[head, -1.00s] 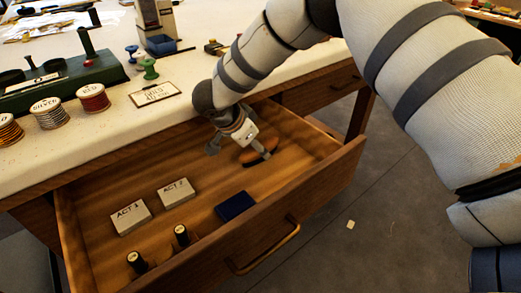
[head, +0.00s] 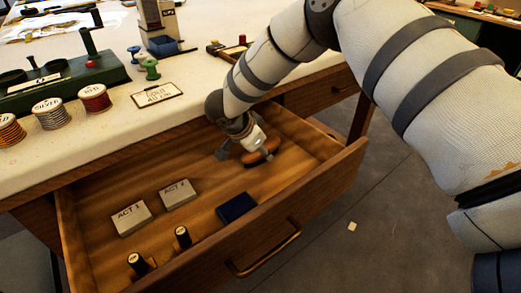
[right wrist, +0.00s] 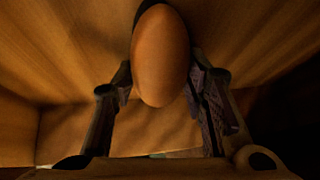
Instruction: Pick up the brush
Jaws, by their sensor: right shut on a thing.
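The brush (head: 261,154) has an oval brown wooden back and is in the open drawer (head: 100,195), toward its far right part. My right gripper (head: 250,153) reaches down into the drawer and is shut on the brush. In the right wrist view the brush (right wrist: 161,58) stands between the two fingers of the gripper (right wrist: 162,95), with its rounded wooden end toward the camera. The bristles are mostly hidden. I cannot tell whether the brush touches the drawer floor. My left gripper is not in view.
The drawer also holds two labelled boxes (head: 131,218) (head: 176,194), a dark blue box (head: 236,207) and two small dark bottles (head: 138,263) (head: 183,237). Thread spools (head: 95,98), a card (head: 157,94) and a green stand (head: 60,85) are on the tabletop above.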

